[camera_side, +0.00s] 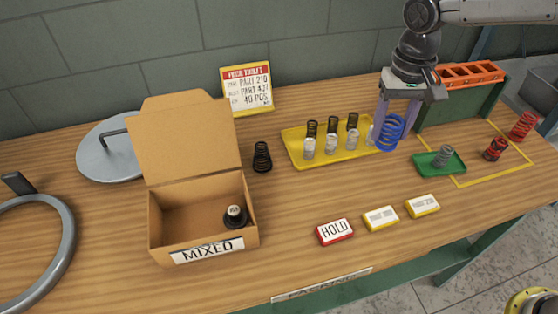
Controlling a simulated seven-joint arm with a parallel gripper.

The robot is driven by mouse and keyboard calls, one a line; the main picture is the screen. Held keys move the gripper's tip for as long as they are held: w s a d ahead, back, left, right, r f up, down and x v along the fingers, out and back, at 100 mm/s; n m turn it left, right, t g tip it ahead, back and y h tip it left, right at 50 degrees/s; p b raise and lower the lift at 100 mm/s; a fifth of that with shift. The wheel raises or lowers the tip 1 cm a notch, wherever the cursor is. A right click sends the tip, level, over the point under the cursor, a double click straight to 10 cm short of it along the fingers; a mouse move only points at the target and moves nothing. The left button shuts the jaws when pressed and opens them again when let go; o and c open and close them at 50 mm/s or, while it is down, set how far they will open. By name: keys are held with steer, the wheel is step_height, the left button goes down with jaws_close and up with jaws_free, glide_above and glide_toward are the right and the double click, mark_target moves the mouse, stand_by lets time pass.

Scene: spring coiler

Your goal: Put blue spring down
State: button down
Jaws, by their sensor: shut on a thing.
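The blue spring (389,134) is upright at the right end of the yellow tray (297,156), in front of the green block. My gripper (389,116) comes down from above with its pale fingers at the spring and is shut on it. The fingers partly overlap the spring's left side. I cannot tell whether the spring's bottom touches the tray, the table or nothing.
The yellow tray holds several black and silver springs. A green tray (427,167) with a grey spring stands to the right. A MIXED box (156,232), black spring (262,157) and HOLD sign (335,232) stand left and front. Bare wood lies between.

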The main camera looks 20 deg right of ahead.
steer(key=s+a+r+n, duration=0.1)
steer(key=s+a+n, duration=0.3)
steer(key=a, duration=0.7)
steer(key=m, duration=0.1)
glide_above(286, 181)
step_height(286, 181, down, 10)
steer(key=shift+r, duration=0.15)
steer(key=shift+f, duration=1.65)
steer(key=shift+f, duration=0.15)
steer(key=shift+c, duration=1.1)
jaws_free()
